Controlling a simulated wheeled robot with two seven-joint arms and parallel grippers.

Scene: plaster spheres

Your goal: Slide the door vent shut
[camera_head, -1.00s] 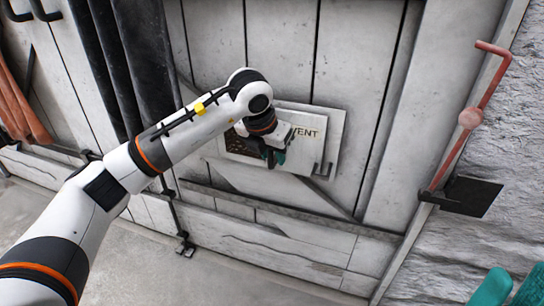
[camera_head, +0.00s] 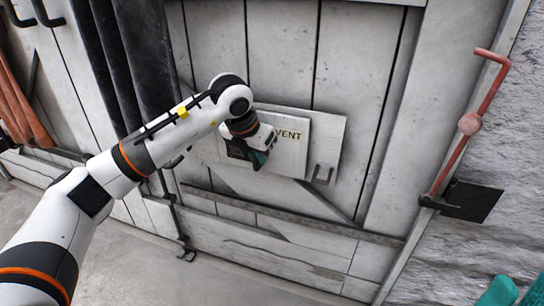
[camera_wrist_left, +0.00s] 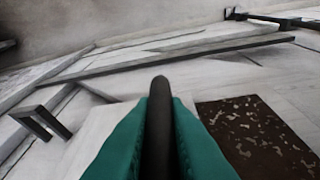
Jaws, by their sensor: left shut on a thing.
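The vent is on a pale plank door (camera_head: 280,60). Its white sliding cover (camera_head: 298,150), lettered VENT, lies over a larger light plate (camera_head: 332,135). My left gripper (camera_head: 258,160) is at the cover's left side, its teal fingers shut on a dark upright handle (camera_wrist_left: 158,130). A strip of brown speckled vent opening (camera_wrist_left: 260,135) shows beside the fingers in the wrist view; in the head view the wrist hides most of it. My right gripper (camera_head: 516,288) shows only as two separate teal fingertips at the lower right corner, with nothing between them.
A red bent bar (camera_head: 485,95) with a ball is at the right by a rough wall. Dark hanging strips (camera_head: 125,60) are left of the vent.

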